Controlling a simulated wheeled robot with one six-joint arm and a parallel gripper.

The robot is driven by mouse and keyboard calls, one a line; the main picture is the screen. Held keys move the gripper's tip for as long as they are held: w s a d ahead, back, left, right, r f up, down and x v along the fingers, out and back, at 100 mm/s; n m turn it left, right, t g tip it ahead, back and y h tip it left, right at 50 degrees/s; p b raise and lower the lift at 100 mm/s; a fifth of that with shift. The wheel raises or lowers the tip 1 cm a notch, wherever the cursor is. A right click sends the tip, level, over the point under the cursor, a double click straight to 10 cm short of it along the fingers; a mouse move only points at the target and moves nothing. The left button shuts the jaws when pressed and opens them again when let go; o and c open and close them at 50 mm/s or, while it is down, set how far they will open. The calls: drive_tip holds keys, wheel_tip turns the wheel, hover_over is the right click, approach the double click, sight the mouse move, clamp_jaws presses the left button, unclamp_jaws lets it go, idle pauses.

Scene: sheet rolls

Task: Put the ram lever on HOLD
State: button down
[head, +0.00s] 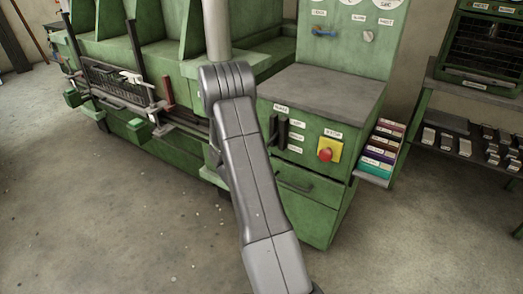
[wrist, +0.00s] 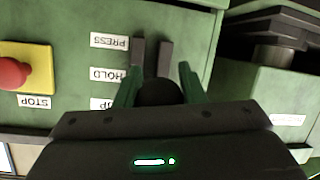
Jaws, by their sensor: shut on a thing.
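The ram lever's round black knob (wrist: 160,92) sits between the two fingers of my gripper (wrist: 158,85) in the wrist view, and the gripper is shut on it. That view is upside down. The knob lies about between the HOLD label (wrist: 104,74) and the UP label (wrist: 102,104), clear of the PRESS label (wrist: 109,41). Two dark upright guides (wrist: 166,58) show beyond the knob. The lever's shaft is hidden. In the head view my arm covers the gripper, and the small label plates (head: 295,136) stand right of the dark guides (head: 284,133).
A red stop button (head: 325,154) on a yellow plate sits right of the lever labels. A drawer handle (head: 295,185) juts out below. A rack of coloured boxes (head: 380,153) hangs at the panel's right side. The floor in front (head: 150,220) is clear.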

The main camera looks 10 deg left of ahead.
drive_tip(key=shift+r+p, duration=0.9)
drive_tip(key=shift+r, duration=0.1)
drive_tip(key=c, duration=0.9)
unclamp_jaws()
drive_tip(key=shift+s+a, duration=0.1)
drive_tip(key=shift+s, duration=0.05)
drive_tip(key=shift+c, duration=0.2)
drive_tip(key=v, duration=1.3)
drive_tip(key=shift+s+r+p, duration=0.3)
drive_tip(key=shift+p, duration=0.15)
drive_tip(key=shift+w, duration=0.1)
